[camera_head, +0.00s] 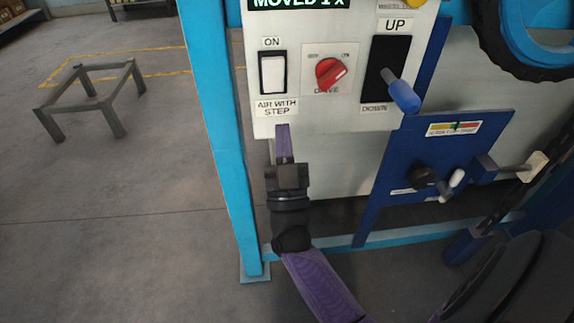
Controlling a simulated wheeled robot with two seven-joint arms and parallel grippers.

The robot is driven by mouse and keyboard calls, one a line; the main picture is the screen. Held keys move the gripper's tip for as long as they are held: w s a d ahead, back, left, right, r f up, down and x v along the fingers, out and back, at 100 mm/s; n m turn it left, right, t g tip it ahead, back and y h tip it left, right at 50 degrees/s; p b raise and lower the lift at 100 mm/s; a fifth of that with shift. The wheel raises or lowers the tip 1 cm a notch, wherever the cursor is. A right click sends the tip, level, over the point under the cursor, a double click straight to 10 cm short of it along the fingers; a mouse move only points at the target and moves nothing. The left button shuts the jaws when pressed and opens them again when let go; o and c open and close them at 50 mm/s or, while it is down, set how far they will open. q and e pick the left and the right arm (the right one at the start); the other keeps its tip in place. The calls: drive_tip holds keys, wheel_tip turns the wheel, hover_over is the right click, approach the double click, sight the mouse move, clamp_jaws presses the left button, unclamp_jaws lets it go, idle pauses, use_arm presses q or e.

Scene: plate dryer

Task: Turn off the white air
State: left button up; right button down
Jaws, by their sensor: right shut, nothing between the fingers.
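The white air switch (272,73) is a white rocker in a dark frame on the pale control panel (310,110). "ON" stands above it and "AIR WITH STEP" below it. My right gripper (283,130) is shut and empty, with its purple fingers pointing up. Its tip is just below the "AIR WITH STEP" label, at the panel's lower edge in the picture. The tip appears apart from the switch; I cannot tell whether it touches the panel. My left gripper is not in view.
Right of the switch are a red rotary knob (330,71) and a blue-handled UP/DOWN lever (403,95). A light-blue frame post (222,140) stands left of the panel. A blue plate (430,165) with a black knob is lower right. The floor at left is mostly clear, with a grey metal frame (90,75).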

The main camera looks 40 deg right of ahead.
drive_tip(key=s+a+f, duration=0.2)
drive_tip(key=s+f, duration=0.1)
drive_tip(key=f, duration=0.3)
drive_tip(key=shift+s+f+b, duration=0.2)
drive_tip(key=shift+f+b, duration=0.1)
drive_tip(key=shift+f, duration=0.05)
drive_tip(key=shift+a, duration=0.1)
drive_tip(key=shift+y, duration=0.3)
